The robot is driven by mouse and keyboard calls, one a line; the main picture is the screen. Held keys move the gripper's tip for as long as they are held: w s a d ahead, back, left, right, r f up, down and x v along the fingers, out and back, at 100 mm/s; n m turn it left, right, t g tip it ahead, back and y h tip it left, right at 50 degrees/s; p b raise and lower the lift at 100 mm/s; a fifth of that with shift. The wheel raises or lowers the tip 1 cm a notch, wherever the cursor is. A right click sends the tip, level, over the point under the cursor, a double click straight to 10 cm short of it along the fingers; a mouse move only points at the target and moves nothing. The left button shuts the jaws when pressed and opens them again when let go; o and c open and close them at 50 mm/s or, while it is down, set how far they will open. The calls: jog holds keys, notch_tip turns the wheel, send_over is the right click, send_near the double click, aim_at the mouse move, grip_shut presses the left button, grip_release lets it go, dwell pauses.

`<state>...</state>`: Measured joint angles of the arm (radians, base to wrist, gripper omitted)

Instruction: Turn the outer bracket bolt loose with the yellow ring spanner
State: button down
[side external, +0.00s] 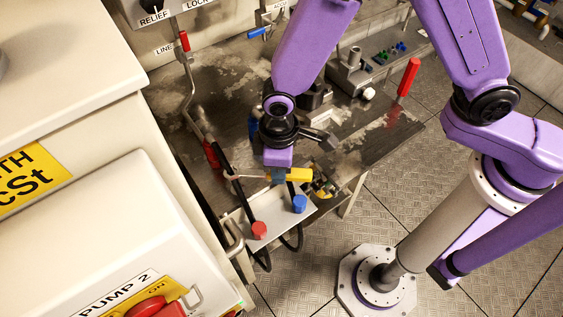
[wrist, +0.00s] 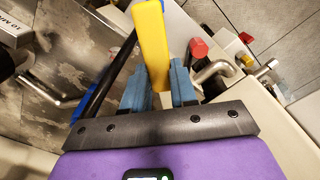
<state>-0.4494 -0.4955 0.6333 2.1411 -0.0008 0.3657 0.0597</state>
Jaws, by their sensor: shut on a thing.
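My gripper (side external: 279,176) is low over the front edge of the bench. Its blue fingers are shut on the yellow ring spanner (side external: 299,174). In the wrist view the spanner's yellow handle (wrist: 152,45) stands between the two fingers (wrist: 159,88) and runs up to the top edge. In the side view a thin pale metal piece reaches left from the gripper, perhaps the spanner's shank. I cannot make out the ring end or the outer bracket bolt, nor whether they touch.
A pale plate (side external: 279,229) with a red cap (side external: 259,230) and a blue cap (side external: 299,204) lies just below the gripper. A black hose (side external: 235,190) runs beside it on the left. A red-handled lever (side external: 408,77) stands at the bench's right. The white pump housing (side external: 110,240) fills the lower left.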

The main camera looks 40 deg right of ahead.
jog(key=s+a+f+m, duration=0.4)
jog(key=a+m, duration=0.4)
jog(key=m, duration=0.3)
jog(key=shift+a, duration=0.2)
dwell(0.5)
jog(key=shift+f, duration=1.2)
dwell(0.8)
jog(key=shift+w+d+n, duration=0.15)
jog(key=shift+d+n, duration=0.95)
jog(key=shift+n, duration=0.1)
jog(key=shift+w+d+n, duration=0.1)
jog(key=shift+d+n, duration=0.95)
jog(key=shift+n, duration=0.15)
